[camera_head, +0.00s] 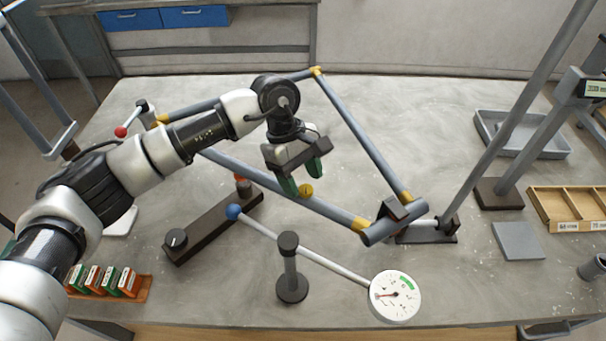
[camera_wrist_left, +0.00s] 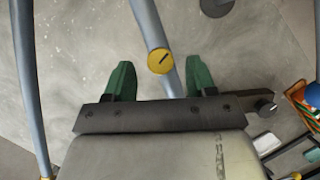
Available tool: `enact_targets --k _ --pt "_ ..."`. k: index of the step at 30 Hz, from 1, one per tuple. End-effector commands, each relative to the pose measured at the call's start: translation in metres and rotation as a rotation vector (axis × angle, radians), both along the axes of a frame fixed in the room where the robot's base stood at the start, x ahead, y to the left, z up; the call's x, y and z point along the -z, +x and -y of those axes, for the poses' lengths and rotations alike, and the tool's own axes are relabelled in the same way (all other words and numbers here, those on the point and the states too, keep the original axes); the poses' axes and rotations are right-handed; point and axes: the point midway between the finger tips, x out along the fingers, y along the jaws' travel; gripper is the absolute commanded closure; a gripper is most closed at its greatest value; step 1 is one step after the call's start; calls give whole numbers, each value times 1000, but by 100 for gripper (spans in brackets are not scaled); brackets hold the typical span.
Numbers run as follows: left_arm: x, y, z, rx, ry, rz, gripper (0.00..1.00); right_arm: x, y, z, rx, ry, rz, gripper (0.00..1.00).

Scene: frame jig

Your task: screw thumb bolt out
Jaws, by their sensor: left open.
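The thumb bolt is a yellow round head with a dark slot, seen in the head view (camera_head: 306,190) and the left wrist view (camera_wrist_left: 160,61). It sits on the lower tube of the grey frame (camera_head: 342,215), which has yellow corner joints. My left gripper (camera_head: 305,184) is open, with its green fingers pointing down over that tube. In the left wrist view (camera_wrist_left: 159,64) the bolt head lies between the two fingertips, with a gap on each side. I cannot tell how deep the bolt sits. My right gripper is not in view.
A rod with a blue ball (camera_head: 234,212) and a round dial (camera_head: 395,296) crosses a dark post (camera_head: 290,270) in front. A dark block with a knob (camera_head: 177,238) stands left. A grey tray (camera_head: 540,143) and wooden box (camera_head: 570,205) lie right.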

Motion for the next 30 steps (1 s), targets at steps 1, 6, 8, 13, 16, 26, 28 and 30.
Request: enact_targets --k 1,6,8,13,16,26,28,30 --pt "3 -2 1 0 -1 -2 44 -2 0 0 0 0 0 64" --pt "9 -3 3 1 -2 0 44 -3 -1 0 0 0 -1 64" --pt "9 -3 3 1 -2 0 44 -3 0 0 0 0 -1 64" --pt "9 -3 3 1 -2 0 48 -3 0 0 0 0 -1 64" --pt "9 -3 3 1 -2 0 64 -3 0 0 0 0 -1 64" --pt "9 -3 3 -4 -1 0 94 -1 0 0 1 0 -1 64" --pt "10 -3 3 -12 -2 0 94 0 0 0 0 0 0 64" --pt "11 -3 3 -29 -2 1 94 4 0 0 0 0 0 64"
